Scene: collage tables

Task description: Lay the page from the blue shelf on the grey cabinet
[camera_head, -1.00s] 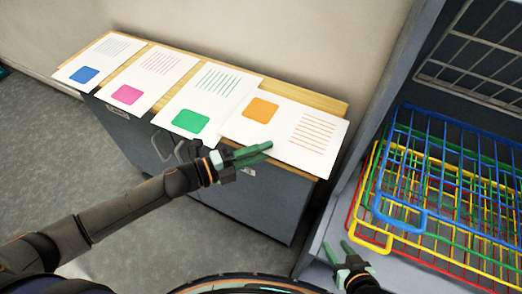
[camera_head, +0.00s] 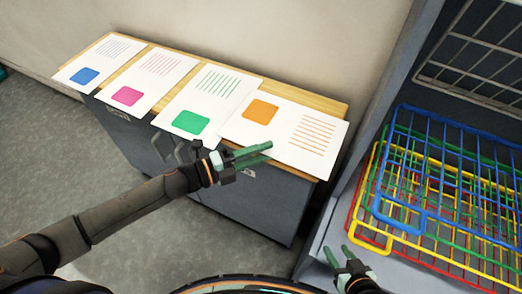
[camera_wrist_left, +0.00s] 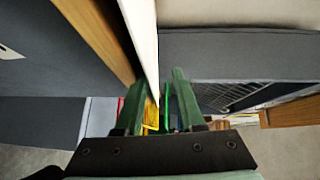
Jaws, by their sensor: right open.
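The grey cabinet (camera_head: 262,205) has a wooden top. Several white pages lie on it in a row. The rightmost, a page with an orange square and orange lines (camera_head: 284,128), lies tilted and reaches the front edge. My left gripper (camera_head: 266,153) is at that edge, its green fingers apart. In the left wrist view the page (camera_wrist_left: 143,40) shows edge-on, running down towards the gap between the fingers (camera_wrist_left: 168,85). The blue wire shelf (camera_head: 455,122) is at the right, with no page visible on it. My right gripper (camera_head: 336,252) is open and empty in front of the racks.
Pages with a blue (camera_head: 84,76), a pink (camera_head: 126,97) and a green square (camera_head: 190,122) lie left of the orange one. Yellow (camera_head: 360,240), green and red wire racks sit under the blue one, inside a grey-walled unit (camera_head: 385,85). Bare wood shows along the cabinet's back edge.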

